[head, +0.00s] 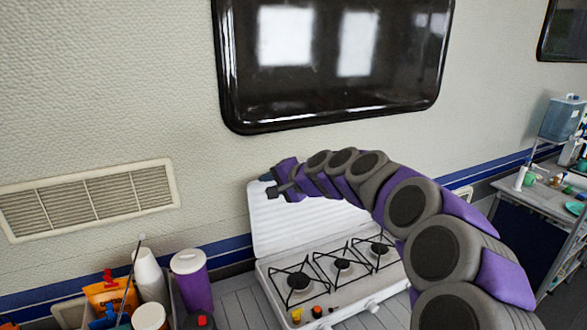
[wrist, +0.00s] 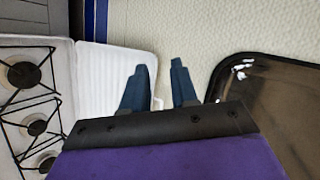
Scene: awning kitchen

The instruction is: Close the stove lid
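The white stove (head: 330,312) stands on the counter with its burners bare; it also shows in the wrist view (wrist: 8,150). Its white ridged lid (head: 268,228) is raised, standing up at the stove's back by the wall. In the wrist view the lid (wrist: 98,62) is left of the fingers. My gripper (head: 272,183) is at the lid's top left corner. In the wrist view its blue fingers (wrist: 160,72) are apart with nothing gripped. The left finger overlaps the lid's edge, and the right one is over the wall. I cannot tell whether they touch the lid. My arm hides the lid's right part.
A dark window (head: 330,60) is on the wall above. A side table (head: 540,190) is at right.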

